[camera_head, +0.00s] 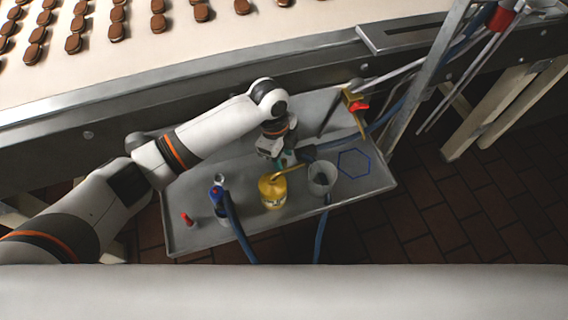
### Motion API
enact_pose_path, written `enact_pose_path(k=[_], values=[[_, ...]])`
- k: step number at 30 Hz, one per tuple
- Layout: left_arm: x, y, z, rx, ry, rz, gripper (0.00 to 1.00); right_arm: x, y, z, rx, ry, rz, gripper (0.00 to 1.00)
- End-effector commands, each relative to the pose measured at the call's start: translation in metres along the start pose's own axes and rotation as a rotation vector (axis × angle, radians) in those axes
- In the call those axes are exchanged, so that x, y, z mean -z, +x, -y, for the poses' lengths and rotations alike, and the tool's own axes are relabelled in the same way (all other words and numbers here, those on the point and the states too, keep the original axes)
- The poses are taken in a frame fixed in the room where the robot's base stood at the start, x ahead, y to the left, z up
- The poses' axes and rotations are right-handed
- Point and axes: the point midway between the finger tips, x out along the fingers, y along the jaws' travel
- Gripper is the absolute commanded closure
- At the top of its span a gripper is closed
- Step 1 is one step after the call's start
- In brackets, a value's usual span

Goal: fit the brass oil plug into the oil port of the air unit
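My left gripper (286,159) points down over the grey tray, just behind the yellow oil can (272,194). Its fingertips are small and partly merged with a teal patch and the can's spout, so I cannot tell whether it is open or holds anything. A blue-topped unit with a hose (218,196), possibly the air unit, stands on the tray left of the can. Its oil port cannot be made out. I cannot pick out the brass oil plug. My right gripper is not in view.
The grey tray (185,243) also bears a cup (322,179), a small red-tipped item (187,218) and a blue hexagon outline (354,163). A brass-coloured bracket with a red part (357,106) stands at the back right. The conveyor (250,28) carries biscuits behind. Blue hoses hang over the front edge.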

Motion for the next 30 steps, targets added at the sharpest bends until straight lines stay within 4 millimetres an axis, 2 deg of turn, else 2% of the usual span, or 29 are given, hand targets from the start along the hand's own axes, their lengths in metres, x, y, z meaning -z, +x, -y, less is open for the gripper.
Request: enact_pose_path(k=[1, 5, 13, 21, 30], values=[[-0.002, 0.009, -0.001, 0.002, 0.000, 0.001, 0.61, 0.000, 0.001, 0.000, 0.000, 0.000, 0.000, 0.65], [-0.001, 0.023, 0.000, 0.001, 0.001, 0.001, 0.61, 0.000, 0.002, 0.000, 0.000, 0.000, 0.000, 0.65], [-0.001, 0.026, 0.000, -0.001, 0.001, 0.000, 0.61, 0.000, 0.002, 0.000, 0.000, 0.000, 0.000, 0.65], [-0.001, 0.025, 0.000, -0.001, 0.001, 0.000, 1.00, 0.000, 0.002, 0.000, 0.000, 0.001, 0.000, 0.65], [-0.001, 0.023, -0.001, -0.002, 0.001, 0.000, 1.00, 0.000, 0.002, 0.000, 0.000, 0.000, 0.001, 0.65]])
